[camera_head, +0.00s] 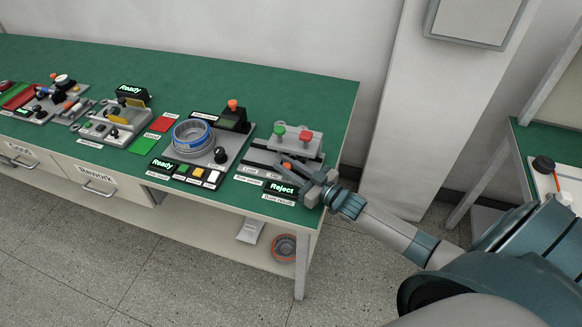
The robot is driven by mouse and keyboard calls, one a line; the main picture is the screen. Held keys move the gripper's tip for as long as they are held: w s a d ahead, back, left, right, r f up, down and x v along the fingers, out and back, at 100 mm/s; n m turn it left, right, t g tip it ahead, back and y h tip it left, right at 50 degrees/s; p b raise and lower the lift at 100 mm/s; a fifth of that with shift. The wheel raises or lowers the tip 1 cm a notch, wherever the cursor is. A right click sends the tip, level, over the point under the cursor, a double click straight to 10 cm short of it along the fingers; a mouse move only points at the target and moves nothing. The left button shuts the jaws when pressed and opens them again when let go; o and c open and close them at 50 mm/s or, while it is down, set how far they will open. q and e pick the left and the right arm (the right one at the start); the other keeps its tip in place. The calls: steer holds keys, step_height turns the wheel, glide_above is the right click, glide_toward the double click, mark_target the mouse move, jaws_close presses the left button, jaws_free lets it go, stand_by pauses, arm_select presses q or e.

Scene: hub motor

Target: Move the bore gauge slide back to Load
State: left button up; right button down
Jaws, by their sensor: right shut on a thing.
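The bore gauge (293,138) stands at the right end of the green bench, with a green knob and a red knob on top. Its slide track runs along the front, with small labels on the bench before it. The slide (287,165) shows as a small orange-red part at the track's right portion, beside my gripper. My right gripper (312,176) comes in from the right and is shut on the slide; its fingers hide most of the grip. The result display (283,189) in front reads "Reject". My left gripper is not in view.
Left of the gauge is a grey station with a blue-rimmed ring (193,135), a black knob and a "Ready" display (163,163). More fixtures line the bench farther left. The bench's right edge (347,130) is close to my gripper. An orange ring part (284,247) lies on the lower shelf.

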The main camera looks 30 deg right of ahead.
steer(key=c, duration=1.8)
jaws_free()
steer(key=shift+c, duration=0.2)
steer(key=shift+s, duration=0.1)
